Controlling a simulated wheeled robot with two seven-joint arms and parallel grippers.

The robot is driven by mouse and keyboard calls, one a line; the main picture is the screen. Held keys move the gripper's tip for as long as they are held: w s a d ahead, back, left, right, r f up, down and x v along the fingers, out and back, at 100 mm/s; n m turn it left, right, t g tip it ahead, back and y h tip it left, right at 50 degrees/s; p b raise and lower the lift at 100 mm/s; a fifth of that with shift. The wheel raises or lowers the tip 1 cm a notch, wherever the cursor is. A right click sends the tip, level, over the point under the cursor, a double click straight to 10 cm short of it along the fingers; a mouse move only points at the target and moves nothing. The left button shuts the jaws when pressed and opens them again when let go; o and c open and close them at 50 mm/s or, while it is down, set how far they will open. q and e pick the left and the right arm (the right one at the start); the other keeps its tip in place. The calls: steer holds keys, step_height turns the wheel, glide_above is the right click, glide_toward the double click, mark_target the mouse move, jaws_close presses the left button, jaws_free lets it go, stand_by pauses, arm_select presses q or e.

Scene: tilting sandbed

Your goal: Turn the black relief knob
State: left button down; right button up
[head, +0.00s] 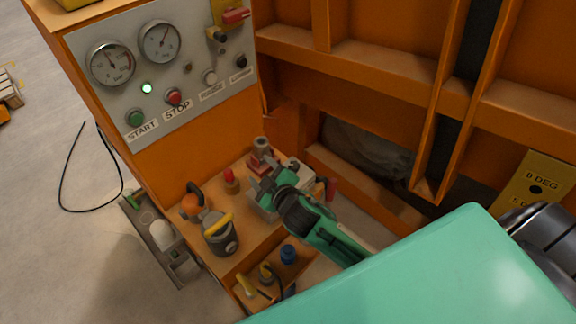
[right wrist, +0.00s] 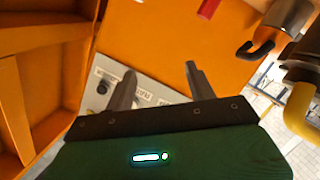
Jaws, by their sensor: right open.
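On the grey control panel (head: 190,90) in the head view, a small black knob (head: 240,61) sits at the right side above a label too small to read with certainty. A dark round knob (right wrist: 103,87) also shows on the panel in the right wrist view, beside the left finger. My right gripper (head: 261,188) is over the orange bench below the panel, apart from the panel and well below the knob. Its jaws are open, with nothing between them in the right wrist view (right wrist: 160,82). My left gripper is not in view.
The panel also carries two gauges (head: 111,63), a green start button (head: 136,118), a red stop button (head: 174,97) and a grey knob (head: 210,77). The orange bench (head: 258,228) is crowded with valves, including a yellow-handled one (head: 219,232). Orange framework (head: 400,75) stands at right.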

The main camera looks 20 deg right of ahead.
steer(key=w+a+r+n+t+y, duration=0.2)
steer(key=w+a+r+n+y, duration=0.15)
steer(key=r, duration=0.25)
steer(key=a+r+n+g+y, duration=0.6)
steer(key=a+n+y, duration=0.45)
steer(key=n, duration=0.45)
steer(key=n+g+h+b, duration=0.2)
steer(key=n+g+h, duration=0.9)
steer(key=n+h, duration=0.4)
glide_above(294, 165)
step_height(294, 165, down, 8)
steer(key=r+m, duration=0.1)
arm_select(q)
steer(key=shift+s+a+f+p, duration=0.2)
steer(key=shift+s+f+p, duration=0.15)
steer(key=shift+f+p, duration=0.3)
arm_select(e)
steer(key=shift+h, duration=0.4)
step_height(294, 165, down, 14)
steer(key=shift+d+f, duration=0.1)
steer(key=c, duration=1)
